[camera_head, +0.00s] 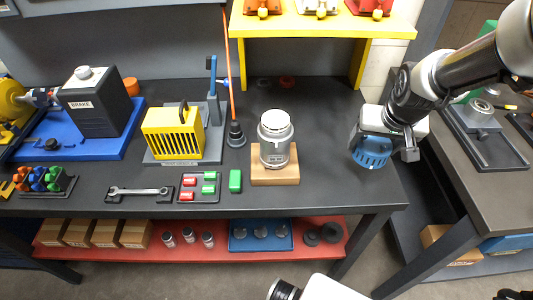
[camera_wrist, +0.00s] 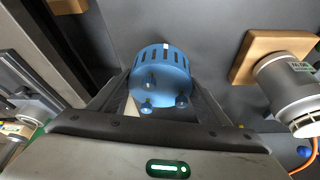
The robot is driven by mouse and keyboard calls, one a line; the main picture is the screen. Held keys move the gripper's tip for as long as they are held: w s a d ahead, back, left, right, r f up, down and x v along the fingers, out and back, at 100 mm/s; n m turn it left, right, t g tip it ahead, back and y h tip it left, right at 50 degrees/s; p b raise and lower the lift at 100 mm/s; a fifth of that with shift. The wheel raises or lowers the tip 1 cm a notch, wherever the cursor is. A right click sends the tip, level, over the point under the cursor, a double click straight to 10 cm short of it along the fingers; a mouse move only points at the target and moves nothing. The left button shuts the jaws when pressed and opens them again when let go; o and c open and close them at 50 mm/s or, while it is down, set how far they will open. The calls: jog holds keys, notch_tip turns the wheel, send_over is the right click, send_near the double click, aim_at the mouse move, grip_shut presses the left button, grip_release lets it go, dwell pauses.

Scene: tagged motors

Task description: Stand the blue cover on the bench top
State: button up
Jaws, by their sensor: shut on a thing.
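The blue cover (camera_head: 371,152) is a short round cap with slots around its side. My gripper (camera_head: 383,143) is shut on it, at the right end of the dark bench top (camera_head: 330,120). In the wrist view the blue cover (camera_wrist: 160,75) sits between the two fingers of my gripper (camera_wrist: 160,100), with small blue knobs on the side facing the camera. From these views I cannot tell whether the cover touches the bench top or hangs just above it.
A grey motor (camera_head: 275,140) stands on a wooden block (camera_head: 275,170) left of the cover. A yellow shelf (camera_head: 320,27) stands behind. Another bench (camera_head: 480,175) lies to the right across a gap. The bench top between motor and cover is clear.

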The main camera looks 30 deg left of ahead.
jog(key=s+a+n+y+b, duration=0.1)
jog(key=s+a+n+b, duration=0.2)
jog(key=a, duration=0.8)
jog(key=shift+m, duration=0.3)
jog(key=f+b, duration=0.1)
jog(key=f, duration=0.5)
jog(key=f+b, duration=0.1)
jog(key=f, duration=0.2)
jog(key=shift+w+f+b, duration=0.2)
jog(key=shift+w+b, duration=0.1)
jog(key=shift+b, duration=0.05)
jog(key=shift+d, duration=0.1)
jog(key=shift+f, duration=0.15)
jog(key=o, duration=1)
